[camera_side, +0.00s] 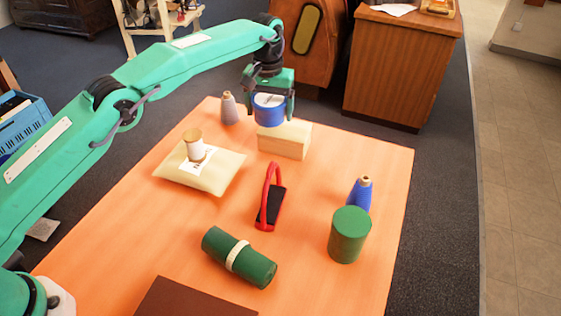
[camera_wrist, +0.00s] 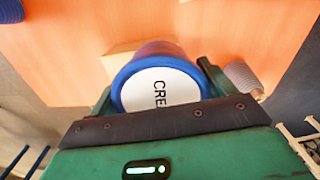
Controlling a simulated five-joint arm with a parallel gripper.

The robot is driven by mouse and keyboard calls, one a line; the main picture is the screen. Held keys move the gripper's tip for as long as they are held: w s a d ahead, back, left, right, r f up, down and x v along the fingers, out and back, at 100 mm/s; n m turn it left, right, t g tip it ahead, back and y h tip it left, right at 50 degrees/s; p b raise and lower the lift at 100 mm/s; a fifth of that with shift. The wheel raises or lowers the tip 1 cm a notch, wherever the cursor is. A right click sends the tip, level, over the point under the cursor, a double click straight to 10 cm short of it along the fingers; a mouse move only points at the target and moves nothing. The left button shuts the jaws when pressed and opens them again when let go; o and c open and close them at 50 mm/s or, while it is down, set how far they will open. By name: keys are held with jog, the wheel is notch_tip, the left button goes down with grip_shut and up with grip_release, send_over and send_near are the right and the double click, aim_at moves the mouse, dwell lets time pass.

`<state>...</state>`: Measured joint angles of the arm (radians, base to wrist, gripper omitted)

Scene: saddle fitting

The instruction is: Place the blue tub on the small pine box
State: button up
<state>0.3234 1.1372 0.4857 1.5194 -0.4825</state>
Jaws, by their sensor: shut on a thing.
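The blue tub (camera_side: 269,111) has a white lid with dark lettering. My gripper (camera_side: 268,108) is shut on the tub and holds it upright at the pine box (camera_side: 285,141). In the side view the tub's bottom overlaps the box's top left part; I cannot tell whether they touch. In the wrist view the tub (camera_wrist: 155,82) sits between my fingers, and its lid fills the middle. The pale box (camera_wrist: 118,55) shows behind the tub, partly hidden by it.
A cushion (camera_side: 222,176) bearing a white spool (camera_side: 194,146) lies left. A grey cone (camera_side: 229,108) stands beside the gripper. A red-handled item (camera_side: 270,200), green roll (camera_side: 239,257), green cylinder (camera_side: 349,235) and blue cone (camera_side: 360,194) are nearer. The table (camera_side: 330,160) is clear right of the box.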

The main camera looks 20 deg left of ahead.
aim_at(269, 98)
jog(key=shift+f, duration=1.95)
jog(key=shift+f, duration=0.2)
jog(key=o, duration=1.1)
jog(key=shift+r, duration=3.85)
jog(key=shift+r, duration=0.15)
